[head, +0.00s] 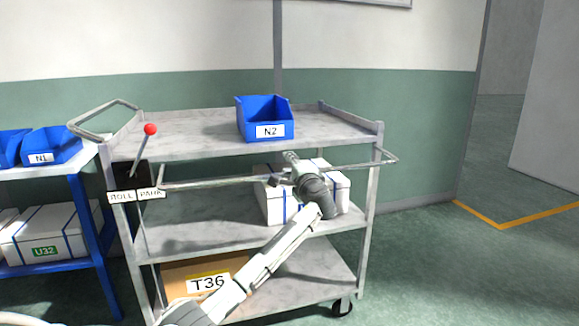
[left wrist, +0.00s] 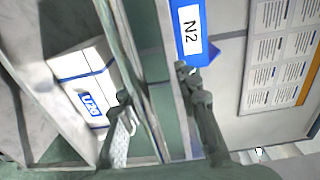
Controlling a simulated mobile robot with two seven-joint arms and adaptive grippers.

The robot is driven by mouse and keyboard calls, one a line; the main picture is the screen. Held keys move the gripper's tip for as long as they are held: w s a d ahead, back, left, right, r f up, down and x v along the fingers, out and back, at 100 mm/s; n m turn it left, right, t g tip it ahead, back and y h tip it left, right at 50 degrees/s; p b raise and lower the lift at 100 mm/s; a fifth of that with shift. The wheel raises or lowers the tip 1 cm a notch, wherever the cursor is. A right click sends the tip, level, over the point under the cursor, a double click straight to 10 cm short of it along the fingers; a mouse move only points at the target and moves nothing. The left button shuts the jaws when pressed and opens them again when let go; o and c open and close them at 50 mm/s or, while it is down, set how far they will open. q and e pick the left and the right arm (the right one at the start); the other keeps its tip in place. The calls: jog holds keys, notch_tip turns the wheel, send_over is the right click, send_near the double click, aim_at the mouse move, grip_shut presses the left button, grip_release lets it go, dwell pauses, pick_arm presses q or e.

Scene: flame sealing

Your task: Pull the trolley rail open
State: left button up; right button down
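The grey trolley (head: 185,125) stands against the wall with three shelves. Its thin rail (head: 220,182) runs across the front below the top shelf, from the lever side to a bent end at the right. My left gripper (head: 281,168) is at the middle of the rail. In the left wrist view, the two fingers of my left gripper (left wrist: 153,86) are spread apart, with a long grey bar running between them. I cannot tell whether either finger touches the rail. My right gripper is not in view.
A blue bin N2 (head: 265,120) sits on the top shelf, a white box (head: 340,192) on the middle one and carton T36 (head: 180,275) at the bottom. A red-knobbed lever (head: 150,130) is at the left, beside a blue rack (head: 90,235). Floor at right is clear.

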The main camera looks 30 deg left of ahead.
pick_arm(q)
jog(key=r+p+v, duration=0.1)
jog(key=p+v, duration=0.2)
jog(key=v, duration=0.6)
jog(key=shift+p, duration=0.3)
dwell(0.3)
dwell(0.4)
jog(key=v, duration=1.2)
